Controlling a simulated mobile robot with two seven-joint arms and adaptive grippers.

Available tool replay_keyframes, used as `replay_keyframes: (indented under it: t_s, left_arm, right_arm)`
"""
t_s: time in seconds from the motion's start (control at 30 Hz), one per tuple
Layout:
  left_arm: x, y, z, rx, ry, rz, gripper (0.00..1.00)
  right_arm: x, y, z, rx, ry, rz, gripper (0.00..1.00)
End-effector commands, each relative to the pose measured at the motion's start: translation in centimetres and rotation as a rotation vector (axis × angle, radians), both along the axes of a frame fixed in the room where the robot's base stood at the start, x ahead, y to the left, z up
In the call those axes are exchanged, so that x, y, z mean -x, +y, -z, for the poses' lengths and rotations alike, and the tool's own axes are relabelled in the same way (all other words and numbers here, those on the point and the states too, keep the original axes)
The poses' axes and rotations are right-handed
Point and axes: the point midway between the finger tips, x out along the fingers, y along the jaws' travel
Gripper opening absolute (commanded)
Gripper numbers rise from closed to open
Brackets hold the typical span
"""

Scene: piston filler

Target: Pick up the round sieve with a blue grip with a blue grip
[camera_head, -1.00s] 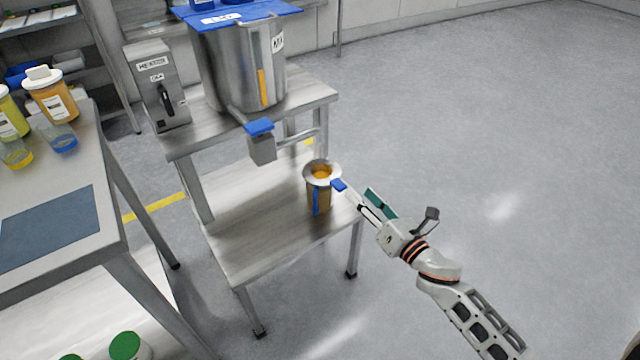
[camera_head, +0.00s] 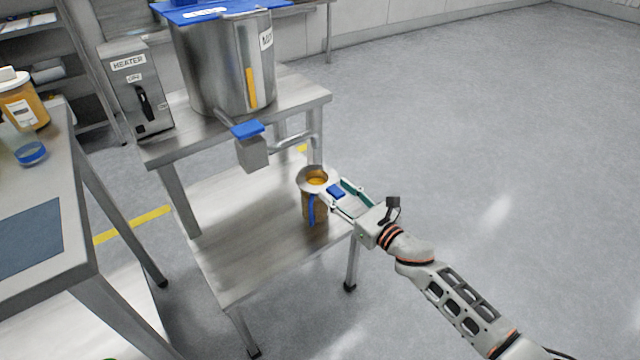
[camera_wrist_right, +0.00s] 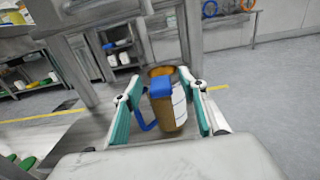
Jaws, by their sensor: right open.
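The round sieve (camera_head: 309,172) rests on top of an amber jug (camera_head: 318,212) with a blue handle, on the lower shelf of the metal stand. Its blue grip (camera_head: 336,191) points toward my right gripper (camera_head: 338,193). The right gripper is open, with its teal-padded fingers on either side of the blue grip. In the right wrist view the blue grip (camera_wrist_right: 161,88) lies between the open fingers (camera_wrist_right: 160,105), in front of the jug (camera_wrist_right: 176,118). I cannot tell whether a finger touches the grip. My left gripper is not in view.
A steel tank (camera_head: 215,65) with a blue-topped outlet valve (camera_head: 250,146) stands on the upper shelf, above and left of the jug. A heater box (camera_head: 137,95) is beside it. A worktable (camera_head: 65,215) is at the left. The floor at the right is clear.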

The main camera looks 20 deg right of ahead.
Motion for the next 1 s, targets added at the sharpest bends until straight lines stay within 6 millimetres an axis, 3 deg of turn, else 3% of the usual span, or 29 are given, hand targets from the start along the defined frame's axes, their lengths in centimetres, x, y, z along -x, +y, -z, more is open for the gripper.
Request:
replay_keyframes:
  t_s: [0.27, 0.43, 0.77, 1.0]
  left_arm:
    - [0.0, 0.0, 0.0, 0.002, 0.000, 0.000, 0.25]
    - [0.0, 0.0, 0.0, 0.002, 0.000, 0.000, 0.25]
    - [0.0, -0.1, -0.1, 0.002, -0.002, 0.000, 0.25]
    - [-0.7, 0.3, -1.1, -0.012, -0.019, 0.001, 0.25]
  right_arm:
    - [-0.3, 0.1, 0.0, 0.000, 0.001, 0.000, 0.42]
    - [-0.3, 0.1, 0.0, 0.000, 0.001, 0.000, 0.00]
    - [-0.3, 0.1, -0.1, 0.000, -0.001, 0.000, 0.00]
    - [-0.5, 0.0, -2.2, 0.002, -0.009, 0.001, 0.00]
